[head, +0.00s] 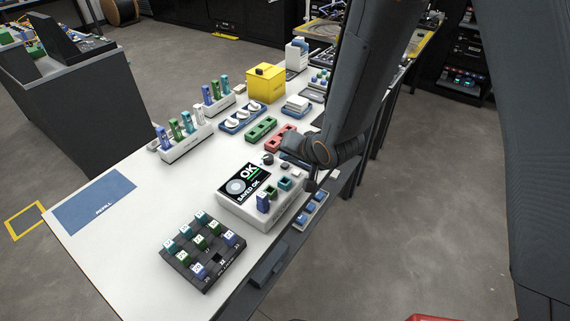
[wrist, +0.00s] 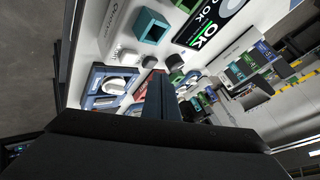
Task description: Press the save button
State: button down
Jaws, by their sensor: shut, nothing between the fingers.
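The white splicer unit (head: 240,207) stands on the bench in the head view. Its screen (head: 243,184) shows "OK" and "SAVED OK", and part of that screen also shows in the wrist view (wrist: 205,20). A dark round button (head: 268,159) and a pale one (head: 283,170) sit on its far side; I cannot read which is the save button. In the wrist view a dark cap (wrist: 175,60) and a pale cap (wrist: 128,56) show beyond the fingertips. My gripper (head: 311,185) is shut and empty, by the unit's right edge. I cannot tell whether it touches anything.
A dark tray of labelled blocks (head: 188,273) lies nearer. Red (head: 280,138) and green (head: 261,130) holders and a yellow box (head: 265,84) stand behind. The blue mat (head: 95,201) at left is clear.

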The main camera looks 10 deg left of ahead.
notch_tip(320, 180, up, 5)
jog(key=p, duration=0.4)
dwell(0.8)
jog(key=d+r+g+h+b, duration=0.15)
jog(key=d+h, duration=0.25)
jog(key=d, duration=1.3)
jog(key=s+d+r+g+h+b, duration=0.2)
jog(key=s+d+r+g, duration=0.1)
jog(key=s+d, duration=1.1)
jog(key=shift+s+d+r+g, duration=0.2)
jog(key=shift+s+d+g, duration=0.05)
jog(key=shift+s+g, duration=0.25)
jog(key=shift+s, duration=0.1)
